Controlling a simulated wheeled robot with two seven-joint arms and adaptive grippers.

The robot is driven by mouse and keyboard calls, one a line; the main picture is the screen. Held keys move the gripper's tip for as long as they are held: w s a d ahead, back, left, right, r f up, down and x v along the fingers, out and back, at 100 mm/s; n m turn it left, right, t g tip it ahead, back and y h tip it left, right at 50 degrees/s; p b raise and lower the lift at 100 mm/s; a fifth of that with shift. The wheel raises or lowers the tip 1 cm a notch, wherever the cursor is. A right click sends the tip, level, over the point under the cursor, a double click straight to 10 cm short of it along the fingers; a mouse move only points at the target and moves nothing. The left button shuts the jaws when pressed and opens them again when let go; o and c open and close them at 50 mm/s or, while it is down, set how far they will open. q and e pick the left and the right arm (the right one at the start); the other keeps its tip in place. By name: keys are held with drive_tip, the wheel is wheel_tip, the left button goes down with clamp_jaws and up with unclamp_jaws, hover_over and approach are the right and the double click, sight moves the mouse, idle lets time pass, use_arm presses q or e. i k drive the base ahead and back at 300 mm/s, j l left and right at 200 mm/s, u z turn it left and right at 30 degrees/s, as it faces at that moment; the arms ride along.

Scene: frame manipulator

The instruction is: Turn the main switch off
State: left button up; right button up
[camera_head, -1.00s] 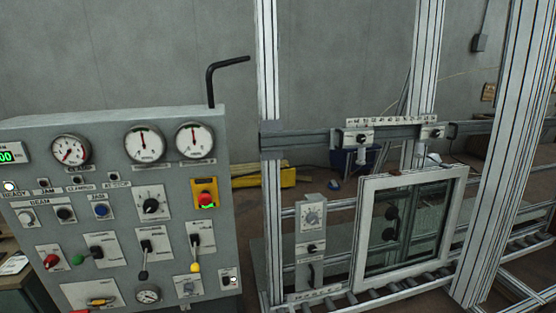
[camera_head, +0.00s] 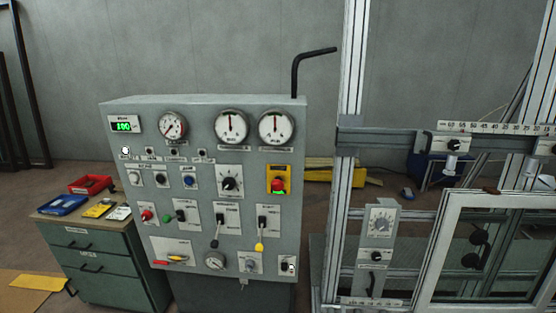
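The grey control panel (camera_head: 205,190) stands left of centre, upright, facing me. Its labels are too small to read, so I cannot tell for sure which control is the main switch. A yellow handle (camera_head: 177,258) with red beside it sits on a pale plate at the lower left. A black rotary knob (camera_head: 230,184) is at mid-panel. A red button on a yellow box (camera_head: 278,181) is at the right. Two levers, one black-tipped (camera_head: 214,244) and one yellow-tipped (camera_head: 260,247), hang down. A green display (camera_head: 124,126) is lit. Neither gripper is in view.
A green drawer cabinet (camera_head: 105,262) with red and blue trays on top stands left of the panel. An aluminium frame (camera_head: 350,70) with a window sash (camera_head: 440,265) stands to the right. A black bent bar (camera_head: 295,75) rises behind the panel.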

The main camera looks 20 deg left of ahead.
sight(147, 214)
drive_tip(key=u, duration=1.7)
